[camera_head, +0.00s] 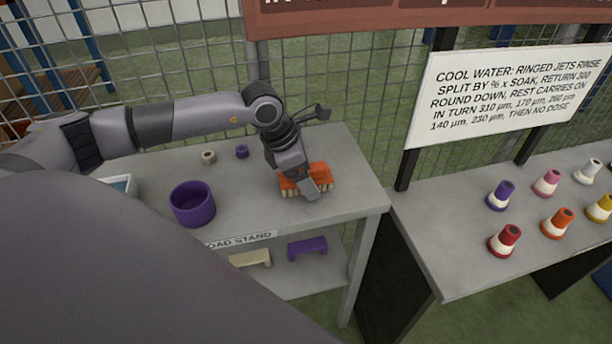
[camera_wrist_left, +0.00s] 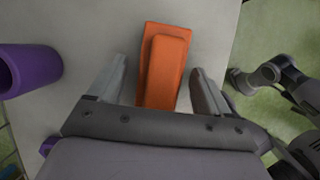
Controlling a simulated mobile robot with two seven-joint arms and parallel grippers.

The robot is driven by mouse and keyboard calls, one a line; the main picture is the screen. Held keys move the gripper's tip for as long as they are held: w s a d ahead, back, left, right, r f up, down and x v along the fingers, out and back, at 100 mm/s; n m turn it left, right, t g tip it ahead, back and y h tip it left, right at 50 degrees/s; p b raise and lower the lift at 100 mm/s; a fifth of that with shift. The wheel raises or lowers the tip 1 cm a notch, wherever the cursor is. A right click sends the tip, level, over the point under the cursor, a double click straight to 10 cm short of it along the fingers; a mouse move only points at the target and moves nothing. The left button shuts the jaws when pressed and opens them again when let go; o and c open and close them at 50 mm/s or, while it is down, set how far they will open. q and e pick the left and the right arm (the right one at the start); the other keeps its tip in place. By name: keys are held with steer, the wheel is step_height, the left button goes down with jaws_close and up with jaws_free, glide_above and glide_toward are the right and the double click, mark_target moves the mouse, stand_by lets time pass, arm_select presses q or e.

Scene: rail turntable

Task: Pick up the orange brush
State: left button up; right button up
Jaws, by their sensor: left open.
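The orange brush (camera_head: 318,169) lies on the grey table near its right end, with pale bristles along its lower edge. In the left wrist view the brush (camera_wrist_left: 166,62) lies lengthwise between the fingers of my left gripper (camera_wrist_left: 160,85), with a gap on each side. In the head view my left gripper (camera_head: 308,190) hangs over the brush and hides part of it. It is open and empty. Whether the fingertips touch the table cannot be told.
A purple cup (camera_head: 193,204) stands left of the brush, with a small purple piece (camera_head: 242,152) and a beige piece (camera_head: 208,157) behind. A wire fence (camera_head: 360,110) rises behind the table. A second table (camera_head: 450,255) on the right holds several coloured jets.

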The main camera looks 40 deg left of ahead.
mark_target(317, 168)
arm_select(q)
steer(key=c, duration=1.1)
arm_select(e)
steer(key=shift+w+r, duration=0.1)
arm_select(q)
steer(key=shift+s+d+r, duration=0.1)
steer(key=shift+d+r, duration=0.1)
steer(key=shift+r, duration=0.15)
step_height(317, 168, up, 6)
steer(key=shift+s+d+r+b, duration=0.15)
steer(key=shift+r+b, duration=0.1)
steer(key=shift+b, duration=0.2)
steer(key=s+d+b, duration=0.1)
steer(key=s+d, duration=0.3)
steer(key=d, duration=0.1)
steer(key=s+d, duration=0.4)
steer(key=s+d+b, duration=0.1)
steer(key=s+d, duration=0.3)
steer(key=d, duration=0.1)
steer(key=shift+s+d+f+b, duration=0.15)
steer(key=shift+s+d+b, duration=0.1)
steer(key=shift+d+b, duration=0.1)
arm_select(e)
steer(key=shift+w+a+f, duration=0.15)
steer(key=shift+a+f, duration=0.05)
steer(key=shift+f, duration=0.35)
steer(key=shift+w+a+f, duration=0.15)
steer(key=shift+f, duration=0.35)
